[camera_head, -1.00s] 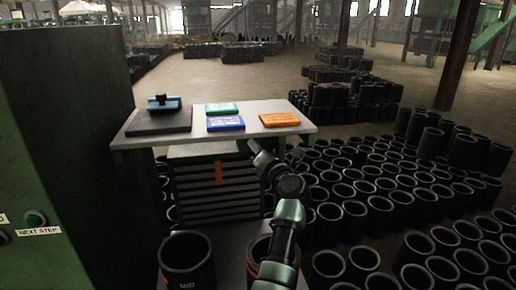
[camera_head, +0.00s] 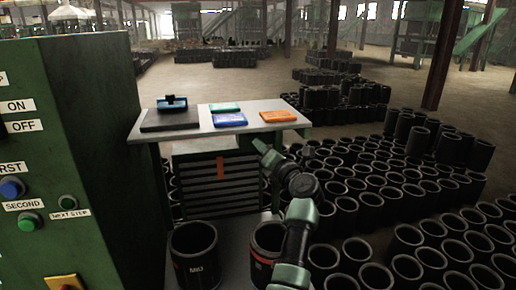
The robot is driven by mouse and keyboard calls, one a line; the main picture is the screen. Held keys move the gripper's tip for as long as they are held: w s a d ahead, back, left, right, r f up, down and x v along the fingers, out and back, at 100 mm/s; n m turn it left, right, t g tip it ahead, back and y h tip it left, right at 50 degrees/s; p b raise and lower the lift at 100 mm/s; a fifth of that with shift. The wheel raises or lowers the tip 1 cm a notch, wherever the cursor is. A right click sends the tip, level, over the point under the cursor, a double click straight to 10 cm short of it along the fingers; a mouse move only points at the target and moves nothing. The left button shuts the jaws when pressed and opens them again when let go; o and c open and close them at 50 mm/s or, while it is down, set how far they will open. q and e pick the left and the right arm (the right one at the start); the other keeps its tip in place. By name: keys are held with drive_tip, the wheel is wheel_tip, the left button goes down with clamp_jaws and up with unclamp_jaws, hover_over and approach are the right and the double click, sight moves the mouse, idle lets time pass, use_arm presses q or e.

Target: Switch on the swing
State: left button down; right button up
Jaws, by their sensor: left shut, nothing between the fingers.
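A green control cabinet (camera_head: 105,130) stands at the left. Its face carries an ON label (camera_head: 15,106) above an OFF label (camera_head: 22,126); any switch beside them is outside the left edge. A yellow switch (camera_head: 64,283) is cut off at the bottom. No label reading "swing" shows.
A grey table (camera_head: 270,105) behind the cabinet holds a dark block with a blue top and several flat coloured items. Two black sleeves (camera_head: 195,255) (camera_head: 267,240) stand below near my arm. Many sleeves (camera_head: 400,200) crowd the floor at right.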

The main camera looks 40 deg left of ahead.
drive_tip(key=shift+w+a, duration=0.25)
drive_tip(key=shift+a, duration=1)
